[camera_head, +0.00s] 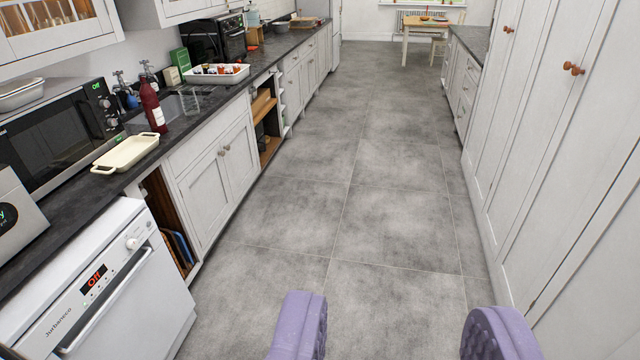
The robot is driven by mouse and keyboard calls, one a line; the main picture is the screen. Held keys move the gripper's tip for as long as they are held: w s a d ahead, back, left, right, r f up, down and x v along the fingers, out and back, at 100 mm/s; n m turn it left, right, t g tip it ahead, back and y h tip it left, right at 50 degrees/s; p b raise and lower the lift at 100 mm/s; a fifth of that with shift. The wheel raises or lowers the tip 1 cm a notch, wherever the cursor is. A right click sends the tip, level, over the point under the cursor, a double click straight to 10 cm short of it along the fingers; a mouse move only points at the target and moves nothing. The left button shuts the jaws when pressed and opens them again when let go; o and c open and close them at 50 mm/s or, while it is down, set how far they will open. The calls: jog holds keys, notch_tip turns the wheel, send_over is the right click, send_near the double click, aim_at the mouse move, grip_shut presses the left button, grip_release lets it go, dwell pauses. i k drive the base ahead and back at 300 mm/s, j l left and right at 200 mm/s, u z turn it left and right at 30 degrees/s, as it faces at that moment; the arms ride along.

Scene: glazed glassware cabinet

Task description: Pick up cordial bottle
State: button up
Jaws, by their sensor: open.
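The cordial bottle (152,106) looks like a dark red bottle with a pale label. It stands upright on the dark counter at the left, between the sink and a cream dish. My gripper (400,335) shows as two purple fingers at the bottom of the view. The fingers are wide apart with only floor seen between them. My gripper is open, empty and well away from the bottle.
A cream baking dish (126,152) lies just in front of the bottle. A microwave (62,135) stands to its left, and a white tray (216,73) of small items lies farther back. A dishwasher (105,290) is at lower left. The grey floor (345,200) is clear between the cabinets.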

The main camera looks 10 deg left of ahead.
aim_at(151, 106)
jog(key=i+u, duration=0.1)
jog(key=i, duration=0.45)
jog(key=i+l, duration=0.1)
jog(key=i, duration=0.45)
jog(key=i+l+u, duration=0.15)
jog(key=i, duration=0.4)
jog(key=i+u, duration=0.1)
jog(key=i, duration=0.5)
jog(key=i+j+u, duration=0.1)
jog(key=i+u, duration=0.65)
jog(key=i+l+u, duration=0.2)
jog(key=i+u, duration=0.2)
jog(key=i+l+u, duration=0.6)
jog(key=i+u, duration=0.25)
jog(key=i+l+u, duration=0.8)
jog(key=u, duration=0.15)
